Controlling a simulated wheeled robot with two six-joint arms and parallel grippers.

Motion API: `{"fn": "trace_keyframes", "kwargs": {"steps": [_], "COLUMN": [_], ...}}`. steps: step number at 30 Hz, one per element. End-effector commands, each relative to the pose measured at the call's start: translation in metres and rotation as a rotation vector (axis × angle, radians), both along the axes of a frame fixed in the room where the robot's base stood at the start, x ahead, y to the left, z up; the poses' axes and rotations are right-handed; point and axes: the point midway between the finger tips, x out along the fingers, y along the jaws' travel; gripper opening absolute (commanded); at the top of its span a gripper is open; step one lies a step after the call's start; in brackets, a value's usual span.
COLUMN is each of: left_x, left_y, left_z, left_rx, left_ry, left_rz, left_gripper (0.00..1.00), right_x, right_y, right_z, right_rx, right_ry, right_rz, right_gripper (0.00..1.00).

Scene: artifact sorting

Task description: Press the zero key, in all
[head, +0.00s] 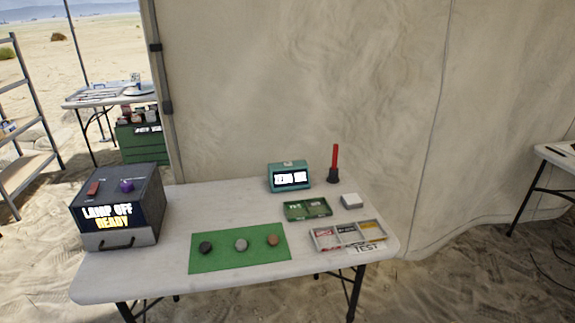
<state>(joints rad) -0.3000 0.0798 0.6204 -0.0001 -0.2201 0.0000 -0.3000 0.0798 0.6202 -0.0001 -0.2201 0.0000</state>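A teal device (289,177) with a lit white display stands at the back of the white table. Its display text is blurred and seems to begin with "ZERO". A small pale part shows on its top, too small to tell whether it is the zero key. Neither of my grippers is in the head view, and nothing touches the device.
A dark box (118,205) reading "LAMP OFF READY" stands at the table's left. Three stones lie on a green mat (212,262). A green tray (307,209), a white block (351,201), a sectioned tray (340,247) and a red rod (335,160) stand right.

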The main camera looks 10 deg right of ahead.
Motion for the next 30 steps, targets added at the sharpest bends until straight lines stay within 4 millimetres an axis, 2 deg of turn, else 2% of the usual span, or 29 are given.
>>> {"fn": "trace_keyframes", "kwargs": {"steps": [1, 5, 30], "left_x": [0.0, -0.0001, -0.0001], "left_y": [0.0001, 0.0001, 0.0002], "left_z": [0.0, 0.0, 0.0], "left_rx": [0.0, 0.0, 0.0], "left_ry": [0.0, 0.0, 0.0], "left_rz": [0.0, 0.0, 0.0], "left_gripper": [0.36, 0.36, 0.36], "right_x": [0.0, 0.0, -0.0001], "right_y": [-0.0001, -0.0001, -0.0002], "right_z": [0.0, 0.0, 0.0], "right_rx": [0.0, 0.0, 0.0], "right_ry": [0.0, 0.0, 0.0], "right_rz": [0.0, 0.0, 0.0], "right_gripper": [0.15, 0.0, 0.0]}}
